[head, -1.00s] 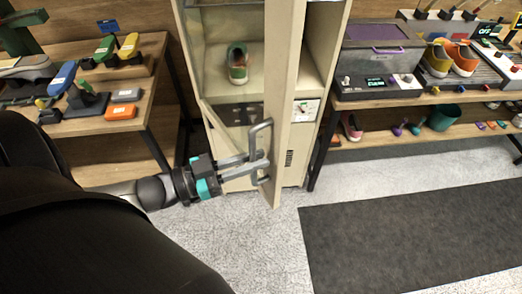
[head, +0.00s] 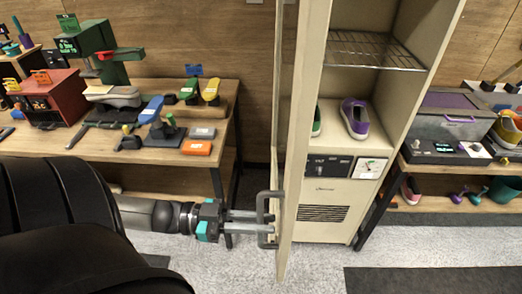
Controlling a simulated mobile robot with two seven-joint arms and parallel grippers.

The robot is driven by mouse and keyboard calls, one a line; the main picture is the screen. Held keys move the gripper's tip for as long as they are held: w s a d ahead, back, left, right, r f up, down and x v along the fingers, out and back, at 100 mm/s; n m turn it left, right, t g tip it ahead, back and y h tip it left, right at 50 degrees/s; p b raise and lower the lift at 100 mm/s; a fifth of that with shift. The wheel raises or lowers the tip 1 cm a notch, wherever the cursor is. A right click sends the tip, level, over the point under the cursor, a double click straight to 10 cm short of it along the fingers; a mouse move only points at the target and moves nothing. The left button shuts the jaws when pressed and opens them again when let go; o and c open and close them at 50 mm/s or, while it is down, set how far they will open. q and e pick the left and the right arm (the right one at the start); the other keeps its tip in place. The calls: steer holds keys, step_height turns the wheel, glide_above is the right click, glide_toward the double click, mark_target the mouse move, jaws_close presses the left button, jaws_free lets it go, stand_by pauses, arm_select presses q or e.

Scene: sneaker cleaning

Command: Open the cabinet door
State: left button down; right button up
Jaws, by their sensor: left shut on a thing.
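The tall cream cabinet (head: 394,133) stands in the middle right of the head view, its front facing me. Its door (head: 301,128) stands wide open, swung out toward me and seen nearly edge-on at the left of the opening. A grey bar handle (head: 261,205) sticks out from the door's left side. My left gripper (head: 268,222) comes in from the left and is shut on the handle. Inside the cabinet are a wire shelf (head: 375,50), a purple and white sneaker (head: 355,118) and part of a green shoe (head: 316,121). My right gripper is not in view.
A wooden workbench (head: 52,141) with tools, brushes and an orange block (head: 197,147) stands at the left. Another bench at the right holds a purple-lidded bin (head: 452,117). A dark mat (head: 430,281) lies on the grey floor at the front right.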

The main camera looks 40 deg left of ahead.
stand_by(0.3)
arm_select(q)
steer(key=c, duration=0.8)
jaws_free()
steer(key=shift+c, duration=0.2)
steer(key=v, duration=1.5)
steer(key=shift+s, duration=0.15)
